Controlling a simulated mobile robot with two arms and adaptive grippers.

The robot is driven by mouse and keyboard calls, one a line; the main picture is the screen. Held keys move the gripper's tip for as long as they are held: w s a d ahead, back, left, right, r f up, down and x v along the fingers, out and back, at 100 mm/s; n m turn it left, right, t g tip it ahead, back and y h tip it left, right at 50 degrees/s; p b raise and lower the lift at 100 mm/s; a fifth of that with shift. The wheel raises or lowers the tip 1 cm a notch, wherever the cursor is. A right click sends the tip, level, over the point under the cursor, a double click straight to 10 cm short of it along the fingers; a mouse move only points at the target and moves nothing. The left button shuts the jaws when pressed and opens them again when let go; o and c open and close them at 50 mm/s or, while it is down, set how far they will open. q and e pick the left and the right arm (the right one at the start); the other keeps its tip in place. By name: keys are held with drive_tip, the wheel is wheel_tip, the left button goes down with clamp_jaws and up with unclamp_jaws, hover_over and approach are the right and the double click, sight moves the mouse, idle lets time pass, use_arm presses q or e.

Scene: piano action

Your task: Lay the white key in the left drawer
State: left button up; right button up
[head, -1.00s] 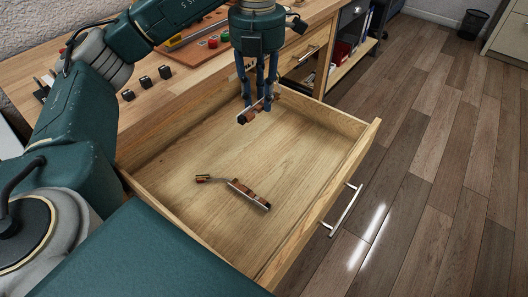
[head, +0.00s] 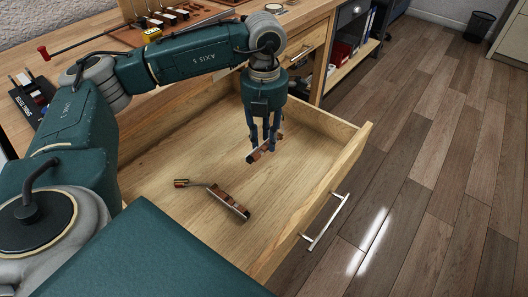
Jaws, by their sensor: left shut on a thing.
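The left drawer (head: 328,188) is pulled out and open below the worktop. My left gripper (head: 264,141) points down inside it, over the rear right part of its floor. Its fingers are shut on the white key (head: 256,154), a short brown and dark piece with a pale edge, partly hidden by the fingers. The key is close above the drawer floor; I cannot tell whether it touches. My right gripper is not in view.
A jointed brown part (head: 228,201) with a brass-coloured end lies on the drawer floor, left of my gripper. The worktop (head: 200,105) holds a red-handled tool (head: 70,49) and a black holder (head: 27,98). A closed drawer (head: 305,46) is further right.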

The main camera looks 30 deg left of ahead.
sight(265, 143)
use_arm(q)
wheel_tip(265, 143, down, 4)
drive_tip(key=shift+f+b, duration=0.1)
drive_tip(key=shift+b, duration=0.2)
drive_tip(key=shift+f, duration=0.4)
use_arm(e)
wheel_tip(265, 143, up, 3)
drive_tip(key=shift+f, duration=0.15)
use_arm(q)
drive_tip(key=shift+f, duration=0.1)
drive_tip(key=o, duration=1.1)
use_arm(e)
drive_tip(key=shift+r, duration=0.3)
use_arm(q)
drive_tip(key=shift+r, duration=0.3)
wheel_tip(265, 143, up, 12)
drive_tip(key=shift+f+p, duration=0.15)
drive_tip(key=shift+p, duration=0.75)
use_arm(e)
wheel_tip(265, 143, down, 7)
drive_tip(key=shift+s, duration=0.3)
